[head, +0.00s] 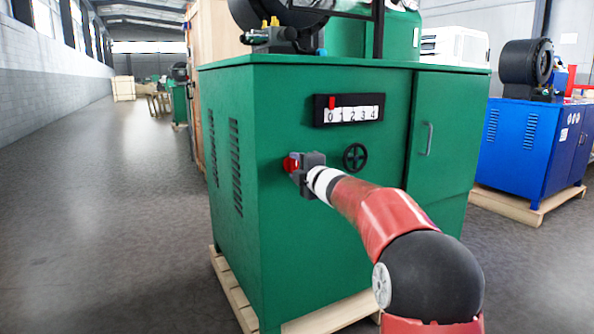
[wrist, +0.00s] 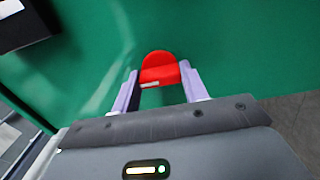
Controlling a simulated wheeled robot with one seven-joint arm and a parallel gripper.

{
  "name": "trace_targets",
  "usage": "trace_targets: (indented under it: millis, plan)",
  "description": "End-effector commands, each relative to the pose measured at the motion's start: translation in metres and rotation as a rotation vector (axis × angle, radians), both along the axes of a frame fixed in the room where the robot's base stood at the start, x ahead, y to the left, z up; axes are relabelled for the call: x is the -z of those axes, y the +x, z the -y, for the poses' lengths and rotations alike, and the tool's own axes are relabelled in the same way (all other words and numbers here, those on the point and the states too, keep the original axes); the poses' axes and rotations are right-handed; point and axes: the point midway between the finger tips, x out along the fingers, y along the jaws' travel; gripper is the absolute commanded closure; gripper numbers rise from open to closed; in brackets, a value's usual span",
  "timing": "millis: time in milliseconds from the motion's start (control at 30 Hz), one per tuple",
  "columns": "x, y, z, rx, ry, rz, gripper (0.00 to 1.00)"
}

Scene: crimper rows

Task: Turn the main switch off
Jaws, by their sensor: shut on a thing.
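The main switch is a red rotary knob (head: 290,164) on the front of a green cabinet (head: 300,222), left of a black handwheel. In the wrist view the red knob (wrist: 158,68) sits between the two pale lavender fingers of my gripper (wrist: 158,75). A short white mark shows on the knob's near edge. My gripper (head: 298,163) is shut on the knob, one finger on each side. In the head view it hides part of the knob and whatever lies behind it. I cannot read any on or off label.
A black scale panel marked 0 to 4 (head: 352,114) sits above, with a red pointer by the 0. The handwheel (head: 355,157) is close to the right of my gripper. A blue cabinet (head: 528,140) stands farther right. The floor at left is clear.

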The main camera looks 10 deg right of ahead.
Motion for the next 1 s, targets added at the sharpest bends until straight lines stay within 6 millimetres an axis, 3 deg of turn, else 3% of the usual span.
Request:
trace_targets:
  millis: [400, 433, 567, 867, 1000]
  plan:
    - [0.002, 0.000, 0.000, 0.000, -0.010, -0.001, 0.79]
    - [0.002, 0.000, 0.000, 0.000, -0.010, -0.001, 0.54]
    - [0.002, 0.000, 0.000, 0.000, -0.009, 0.000, 0.37]
    - [0.001, -0.001, 0.000, 0.000, -0.007, 0.001, 0.35]
    - [0.000, -0.013, 0.005, 0.002, -0.008, 0.002, 0.35]
